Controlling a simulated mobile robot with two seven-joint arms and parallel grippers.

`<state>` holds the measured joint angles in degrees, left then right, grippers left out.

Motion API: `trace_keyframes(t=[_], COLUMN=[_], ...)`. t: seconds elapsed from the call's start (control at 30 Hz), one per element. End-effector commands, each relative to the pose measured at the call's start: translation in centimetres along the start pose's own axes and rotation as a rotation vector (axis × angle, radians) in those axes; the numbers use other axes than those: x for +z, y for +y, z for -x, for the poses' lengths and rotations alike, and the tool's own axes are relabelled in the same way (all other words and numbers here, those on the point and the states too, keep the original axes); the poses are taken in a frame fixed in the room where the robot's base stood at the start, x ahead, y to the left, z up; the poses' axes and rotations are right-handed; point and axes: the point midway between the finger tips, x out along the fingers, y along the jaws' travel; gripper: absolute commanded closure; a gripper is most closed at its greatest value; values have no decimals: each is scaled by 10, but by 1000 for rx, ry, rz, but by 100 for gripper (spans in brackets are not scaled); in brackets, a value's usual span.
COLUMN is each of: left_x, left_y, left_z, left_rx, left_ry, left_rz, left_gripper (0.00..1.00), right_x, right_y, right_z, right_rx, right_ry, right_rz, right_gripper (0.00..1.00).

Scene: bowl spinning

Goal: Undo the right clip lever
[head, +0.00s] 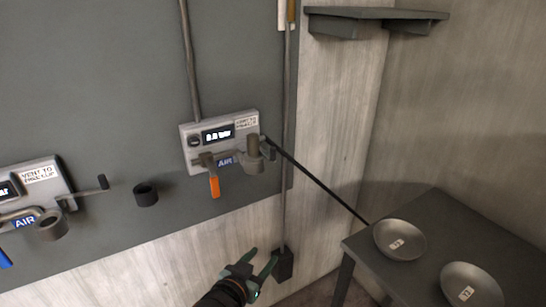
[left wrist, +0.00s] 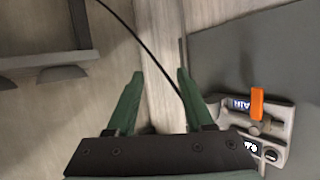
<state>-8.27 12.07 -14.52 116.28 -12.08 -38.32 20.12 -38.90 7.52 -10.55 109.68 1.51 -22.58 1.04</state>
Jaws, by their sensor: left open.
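The right wall panel (head: 190,147) is a light grey box with a small display and an AIR label. An orange handle (head: 214,186) hangs down at its lower left, and a grey cylindrical fitting (head: 254,150) with a dark lever-like end (head: 270,151) sits at its lower right. I cannot tell clearly how that lever is set. My left gripper (head: 264,256) is open and empty, below and right of the panel, apart from it. My right gripper is not in view.
A dark ring (head: 146,194) is on the wall. A thin black rod or hose (head: 318,181) slants down right toward a dark table (head: 437,207) with two bowls (head: 399,240). A shelf (head: 375,14) is above.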

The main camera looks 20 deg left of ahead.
Motion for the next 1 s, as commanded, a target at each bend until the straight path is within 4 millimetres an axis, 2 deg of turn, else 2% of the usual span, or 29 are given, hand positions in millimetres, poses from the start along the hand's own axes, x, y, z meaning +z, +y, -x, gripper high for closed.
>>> trace_keyframes(t=[0.03,0.1,0.2,0.3,0.4,0.57,1.0], left_x=[-36,-80,-132,-168,-186,-196,-220], left_y=[-7,-16,-28,-35,-40,-42,-55], left_z=[-9,-12,-10,-4,1,-3,-67], left_rx=[-26,-63,-110,-142,-159,-167,-167], left_ry=[71,149,244,312,348,361,359], left_rz=[0,12,34,54,68,72,71], left_gripper=[48,48,48,48,48,48,48], right_x=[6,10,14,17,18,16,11], right_y=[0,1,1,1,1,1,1], right_z=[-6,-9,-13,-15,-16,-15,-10], right_rx=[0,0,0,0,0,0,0], right_ry=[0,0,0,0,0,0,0], right_rz=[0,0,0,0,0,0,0], right_gripper=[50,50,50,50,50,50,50])
